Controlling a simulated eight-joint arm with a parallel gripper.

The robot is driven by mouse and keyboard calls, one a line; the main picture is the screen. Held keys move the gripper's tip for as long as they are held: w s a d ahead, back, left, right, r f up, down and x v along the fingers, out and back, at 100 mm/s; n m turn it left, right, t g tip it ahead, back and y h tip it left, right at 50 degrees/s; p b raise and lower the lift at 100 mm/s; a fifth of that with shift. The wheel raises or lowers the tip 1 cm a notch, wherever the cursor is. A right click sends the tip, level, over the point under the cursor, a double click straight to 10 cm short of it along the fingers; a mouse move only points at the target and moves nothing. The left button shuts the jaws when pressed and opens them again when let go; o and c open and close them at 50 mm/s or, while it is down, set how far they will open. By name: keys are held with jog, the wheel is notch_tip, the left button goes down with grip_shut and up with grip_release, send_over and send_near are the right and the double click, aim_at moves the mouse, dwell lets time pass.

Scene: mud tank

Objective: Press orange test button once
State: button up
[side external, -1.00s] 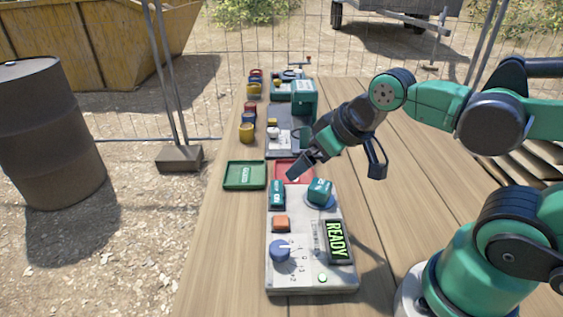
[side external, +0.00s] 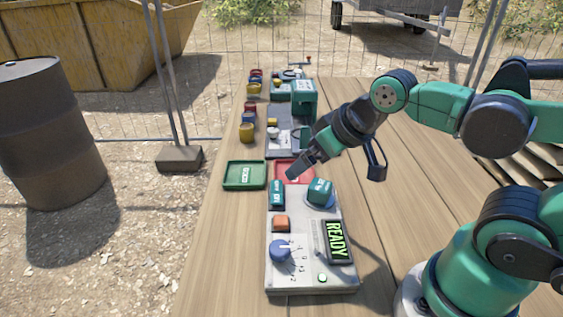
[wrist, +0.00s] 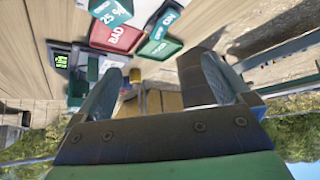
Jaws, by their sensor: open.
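The orange button (side external: 281,224) is on the left side of a grey control panel (side external: 300,275), above a blue knob (side external: 279,250). My gripper (side external: 293,176) is up beyond the panel's far end, near the red tray, apart from the orange button. In the wrist view my gripper (wrist: 160,68) has its two fingers spread, with no object held. I cannot make out the orange button in the wrist view.
A green tray (side external: 231,182) and a red tray (side external: 281,168) lie beyond the panel. A green rocker (side external: 277,194) and a green block on a round base (side external: 320,191) are at its far end. Coloured pieces (side external: 247,133) and other devices stand farther back. Table right is bare.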

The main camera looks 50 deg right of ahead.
grip_shut()
dwell(1.5)
